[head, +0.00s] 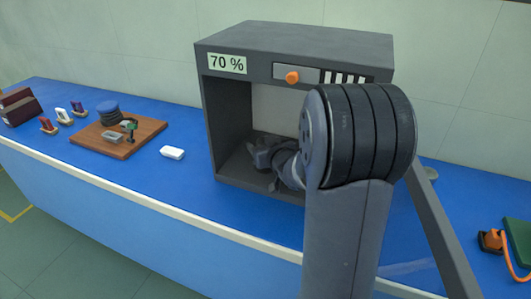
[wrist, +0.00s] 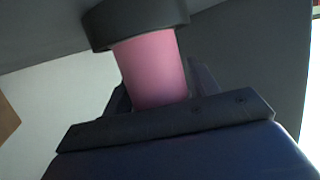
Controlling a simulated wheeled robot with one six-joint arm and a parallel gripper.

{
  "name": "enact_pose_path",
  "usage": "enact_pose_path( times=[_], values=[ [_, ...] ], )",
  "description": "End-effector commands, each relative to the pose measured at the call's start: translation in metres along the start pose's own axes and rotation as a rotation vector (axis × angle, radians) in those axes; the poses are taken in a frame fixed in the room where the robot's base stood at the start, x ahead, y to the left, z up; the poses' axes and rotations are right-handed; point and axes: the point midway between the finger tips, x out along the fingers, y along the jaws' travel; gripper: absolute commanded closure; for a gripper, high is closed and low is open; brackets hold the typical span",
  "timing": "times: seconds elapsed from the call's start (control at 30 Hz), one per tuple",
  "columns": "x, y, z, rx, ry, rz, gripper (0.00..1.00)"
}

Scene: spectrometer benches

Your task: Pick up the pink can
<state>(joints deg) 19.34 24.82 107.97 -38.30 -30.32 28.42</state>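The pink can (wrist: 152,68) shows in the wrist view as a pink cylinder, with a wide dark round part (wrist: 135,20) at its upper end in the picture. I cannot tell whether that part belongs to the can. My gripper (wrist: 160,95) has its dark fingers on either side of the pink cylinder, close to it. Whether they press on it is not clear. In the head view my gripper (head: 263,153) is inside the grey open-fronted box (head: 222,135). The can is not visible there, and my arm hides the right part of the opening.
The box has a "70 %" label and an orange knob (head: 292,77). Its walls and roof surround my gripper closely. On the blue bench (head: 190,190), a white block (head: 172,152) and a wooden board (head: 90,143) lie to the left. An orange cable (head: 507,262) is at the right.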

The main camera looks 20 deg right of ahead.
Motion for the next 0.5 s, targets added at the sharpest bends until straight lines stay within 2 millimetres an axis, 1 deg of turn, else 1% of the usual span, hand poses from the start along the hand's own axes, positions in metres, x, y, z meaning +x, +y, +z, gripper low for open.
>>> enact_pose_path(
  times=[0.03, 0.07, 0.4, 0.5],
  values=[
    [-0.0001, 0.0000, 0.0000, 0.000, 0.000, 0.000, 0.48],
    [-0.0001, 0.0001, 0.0000, 0.000, 0.000, 0.000, 0.50],
    [-0.0002, 0.0001, 0.0000, 0.000, 0.000, 0.000, 0.78],
    [-0.0002, 0.0001, -0.0005, 0.000, 0.001, 0.000, 0.79]
  ],
)
